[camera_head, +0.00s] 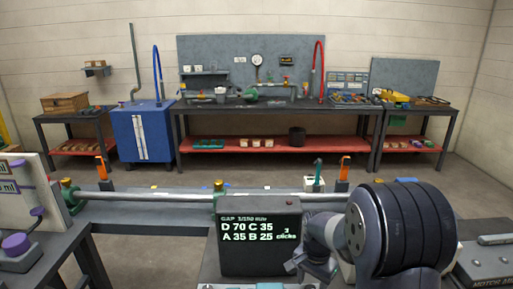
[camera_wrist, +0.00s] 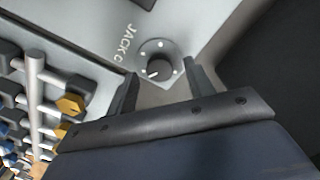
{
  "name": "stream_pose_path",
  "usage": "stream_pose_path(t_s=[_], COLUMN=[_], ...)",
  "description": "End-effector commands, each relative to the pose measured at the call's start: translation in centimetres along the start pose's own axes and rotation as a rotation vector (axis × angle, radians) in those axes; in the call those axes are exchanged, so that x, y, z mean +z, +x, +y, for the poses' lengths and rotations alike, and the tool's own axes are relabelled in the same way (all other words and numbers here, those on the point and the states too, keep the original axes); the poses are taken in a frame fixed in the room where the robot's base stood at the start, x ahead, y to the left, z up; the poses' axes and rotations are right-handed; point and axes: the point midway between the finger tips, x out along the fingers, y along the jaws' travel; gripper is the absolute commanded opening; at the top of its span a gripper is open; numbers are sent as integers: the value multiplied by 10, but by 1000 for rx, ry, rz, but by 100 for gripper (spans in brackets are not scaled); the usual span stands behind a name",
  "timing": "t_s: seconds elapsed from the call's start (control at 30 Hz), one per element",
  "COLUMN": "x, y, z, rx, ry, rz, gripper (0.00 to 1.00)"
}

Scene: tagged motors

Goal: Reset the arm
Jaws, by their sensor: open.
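My gripper (camera_wrist: 160,69) is open, its two dark fingers apart in the wrist view. Between the fingertips, a dark round knob (camera_wrist: 158,71) with a pale pointer mark sits on a grey plate (camera_wrist: 195,22) lettered "JACK C". Light dots ring the knob. I cannot tell whether the fingers touch it. A black display (camera_head: 259,240) left of my arm reads "GAP 1/100 mm", "D 70 C 35", "A 35 B 25", "3 clicks".
A long metal shaft (camera_head: 150,195) runs across behind the display. Orange-yellow hex pieces (camera_wrist: 70,104) lie left of the gripper. A white board (camera_head: 30,205) stands at the left. Across open floor (camera_head: 160,180) are a workbench (camera_head: 265,103) and a blue cabinet (camera_head: 143,130).

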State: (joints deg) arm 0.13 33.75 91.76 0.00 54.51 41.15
Motion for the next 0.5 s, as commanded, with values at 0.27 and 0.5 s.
stream_pose_path(t_s=[0.27, 0.5], x=[0, 0], y=[7, 7], z=[0, 0], rx=[-1, 0], ry=[-31, -33], rz=[1, 0], gripper=[50, 50])
